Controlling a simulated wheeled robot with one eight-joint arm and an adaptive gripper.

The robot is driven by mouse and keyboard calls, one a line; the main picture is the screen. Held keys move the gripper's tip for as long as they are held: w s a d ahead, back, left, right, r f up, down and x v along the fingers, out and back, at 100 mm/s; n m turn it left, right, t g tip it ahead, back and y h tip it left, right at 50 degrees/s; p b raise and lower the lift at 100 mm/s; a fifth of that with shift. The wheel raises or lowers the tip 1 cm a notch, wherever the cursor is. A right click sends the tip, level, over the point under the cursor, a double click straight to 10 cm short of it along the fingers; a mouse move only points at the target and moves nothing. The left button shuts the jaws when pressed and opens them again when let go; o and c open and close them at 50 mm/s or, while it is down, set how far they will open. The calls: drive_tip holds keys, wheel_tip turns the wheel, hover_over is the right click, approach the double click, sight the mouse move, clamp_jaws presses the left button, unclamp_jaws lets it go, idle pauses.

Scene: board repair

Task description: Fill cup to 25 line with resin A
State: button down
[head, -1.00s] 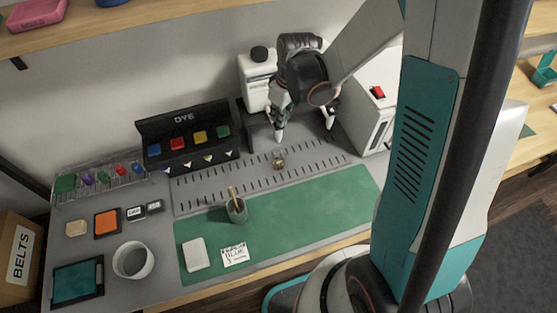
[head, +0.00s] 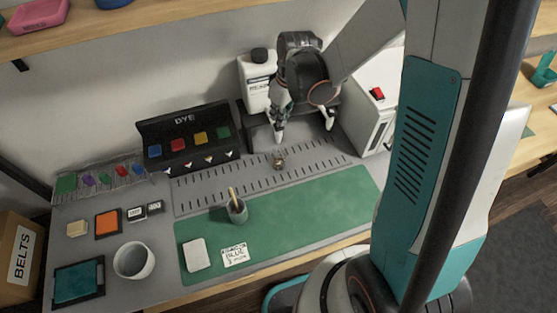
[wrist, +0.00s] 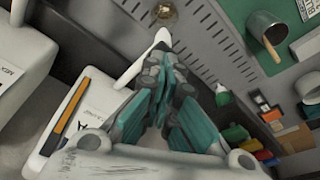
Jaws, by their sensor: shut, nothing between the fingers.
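A small clear, amber-tinted cup (head: 279,161) stands on the grey slotted strip; its top shows in the wrist view (wrist: 164,11). Its lines and fill level are too small to read. A white resin jug (head: 258,82) with a black cap stands at the back, left of my arm's end; I cannot read whether it is A. White spout-like tips point down on either side of my arm's end, the left one (head: 279,134) just behind the cup. My gripper (wrist: 166,64) is shut and empty beside a white spout (wrist: 148,52), close to it; contact is unclear.
A black dye rack (head: 190,140) stands left of the jug. A white box with a red switch (head: 377,93) is on the right. The right half of the mat is clear.

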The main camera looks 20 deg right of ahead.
drive_tip(key=shift+r+p, duration=1.5)
drive_tip(key=shift+r, duration=1)
drive_tip(key=s+r+m+t+b, duration=0.2)
drive_tip(key=s+b, duration=0.3)
drive_tip(key=s, duration=0.4)
drive_tip(key=s+r+m+t+h+b, duration=0.1)
drive_tip(key=s+r+m+t+b, duration=0.2)
drive_tip(key=s+b, duration=0.3)
drive_tip(key=s+m, duration=0.1)
drive_tip(key=s, duration=0.2)
drive_tip(key=shift+r, duration=0.3)
